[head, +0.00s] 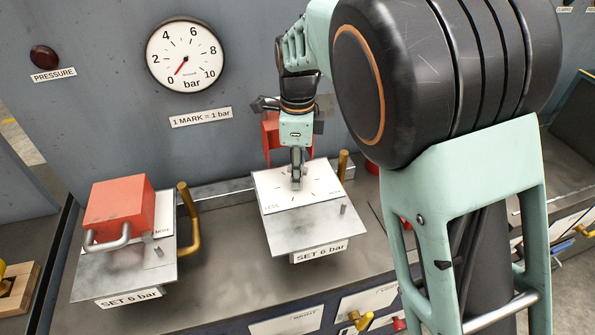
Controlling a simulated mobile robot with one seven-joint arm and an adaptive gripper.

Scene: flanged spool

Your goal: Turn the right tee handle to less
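The right station has a white dial plate (270,193) with tick marks, LESS at its left and MORE at its right. Its front label (321,251) reads SET 6 bar. My gripper (297,180) points down over the middle of this dial plate, its fingers seen nearly edge-on. The right tee handle cannot be made out; the gripper covers the dial centre. I cannot tell whether the fingers are closed on it. The pressure gauge (185,55) on the wall has a red needle near 0.
A left station (128,272), also labelled SET 6 bar, has a red block (119,205) with a grey handle over its dial. Brass posts (188,220) stand beside the stations. A red part (271,140) shows behind my gripper.

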